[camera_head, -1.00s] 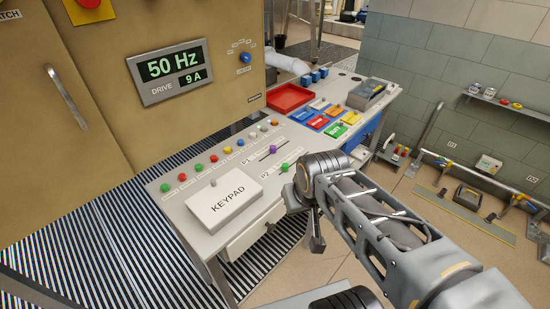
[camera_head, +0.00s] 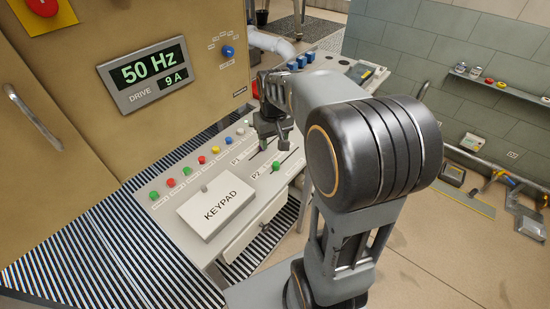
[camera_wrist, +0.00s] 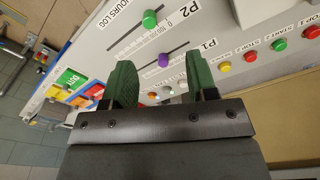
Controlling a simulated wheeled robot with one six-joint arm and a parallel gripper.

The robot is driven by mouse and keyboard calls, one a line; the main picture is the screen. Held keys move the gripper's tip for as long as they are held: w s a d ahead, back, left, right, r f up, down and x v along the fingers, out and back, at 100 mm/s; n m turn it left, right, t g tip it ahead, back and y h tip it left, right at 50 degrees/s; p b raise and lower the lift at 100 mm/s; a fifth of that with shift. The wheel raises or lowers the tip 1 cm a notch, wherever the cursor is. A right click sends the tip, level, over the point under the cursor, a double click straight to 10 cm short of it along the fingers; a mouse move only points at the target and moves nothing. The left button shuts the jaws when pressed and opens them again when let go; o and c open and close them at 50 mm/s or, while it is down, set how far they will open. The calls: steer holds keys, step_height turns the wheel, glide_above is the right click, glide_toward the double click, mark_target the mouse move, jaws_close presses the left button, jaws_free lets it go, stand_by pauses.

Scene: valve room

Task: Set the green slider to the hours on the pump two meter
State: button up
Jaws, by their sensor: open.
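The green slider (camera_head: 276,166) is a round knob near the left end of its slot on the sloped desk, beside the P2 label in the head view. In the wrist view the green slider (camera_wrist: 150,18) is at the top, beyond my fingertips, near the "HOURS LOG" lettering. A purple slider (camera_wrist: 163,60) shows between my open green-padded fingers, with my gripper (camera_wrist: 160,75) empty. In the head view my gripper (camera_head: 270,135) hangs over the slider area and hides the purple knob. I cannot see the pump two meter.
A white KEYPAD box (camera_head: 216,204) stands left of the sliders. A row of coloured buttons (camera_head: 202,160) runs behind it. The drive display (camera_head: 148,74) reads 50 Hz and 9 A. My arm hides much of the desk's right side.

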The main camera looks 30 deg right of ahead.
mark_target(276, 163)
steer(key=shift+g, duration=0.4)
steer(key=w+d+f+p, duration=0.1)
steer(key=f, duration=0.4)
steer(key=w+f, duration=0.1)
steer(key=f, duration=0.4)
steer(key=w+d+f+p, duration=0.1)
steer(key=f, duration=0.4)
steer(key=shift+d+p, duration=0.3)
steer(key=shift+c, duration=0.2)
jaws_close()
